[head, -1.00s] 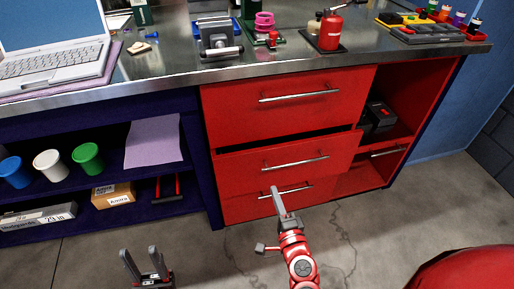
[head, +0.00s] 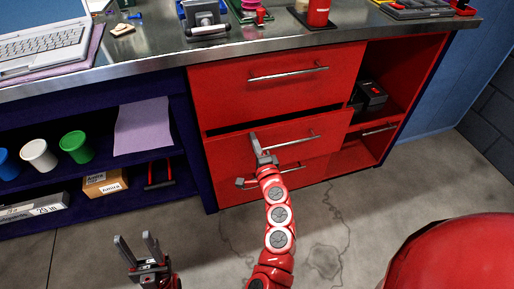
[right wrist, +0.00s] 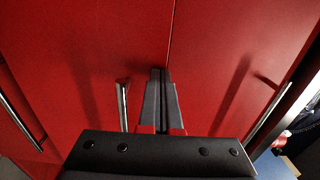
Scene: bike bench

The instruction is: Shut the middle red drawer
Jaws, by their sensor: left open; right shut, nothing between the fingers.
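The middle red drawer (head: 225,152) is in the red cabinet under the bench. It stands slightly out, with a dark gap along its top edge. Its silver handle (head: 300,139) is on its front. My right gripper (head: 254,138) is shut and empty, its fingertips at the drawer front left of the handle. In the right wrist view the shut fingers (right wrist: 161,76) point at red fronts and look very close; I cannot tell whether they touch. My left gripper (head: 137,244) is open and empty, low over the floor at the left.
The top drawer (head: 230,95) looks closed, and the bottom drawer (head: 235,192) is partly hidden by my right arm. An open red shelf with a black box (head: 371,97) is at the right. The bench top (head: 150,68) overhangs the drawers. The floor in front is clear.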

